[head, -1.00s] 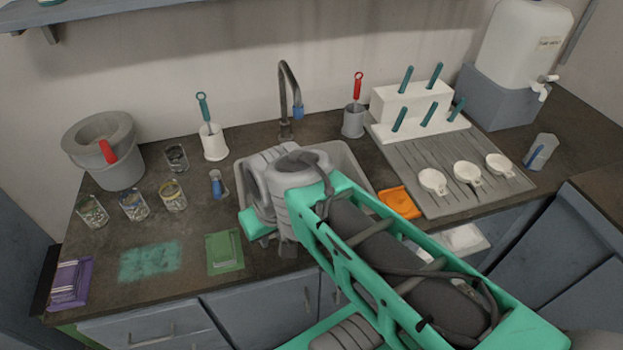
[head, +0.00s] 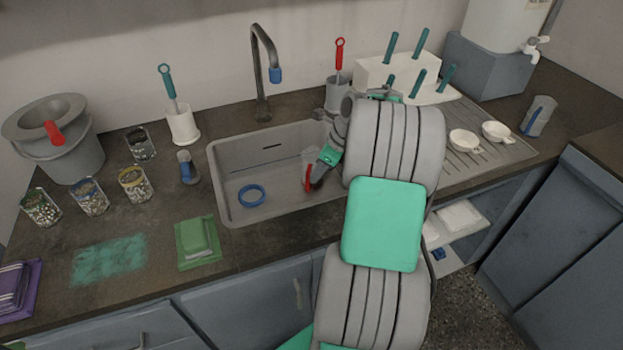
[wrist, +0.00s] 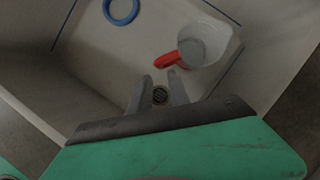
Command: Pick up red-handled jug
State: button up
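The red-handled jug (wrist: 207,43) is in the sink, a pale see-through cup with a red handle (wrist: 170,59), in the upper middle of the wrist view. In the head view its red handle (head: 308,178) shows at the right part of the sink, beside my gripper (head: 322,168), which partly hides the jug. In the wrist view my gripper (wrist: 160,76) has its two fingers apart with nothing between them. The fingertips lie just short of the handle in the picture; I cannot tell the height gap.
The sink (head: 228,200) walls surround the jug. A blue ring (head: 251,195) lies in the sink, left of it. The tap (head: 263,75) stands behind. A holder with a red-handled brush (head: 339,62) and a white peg rack (head: 375,72) are close behind my arm.

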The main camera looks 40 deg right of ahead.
aim_at(311, 174)
jog(key=b+x, duration=0.1)
jog(key=x, duration=0.6)
jog(key=shift+a, duration=0.1)
grip_shut()
jog(key=shift+r, duration=0.1)
dwell(1.0)
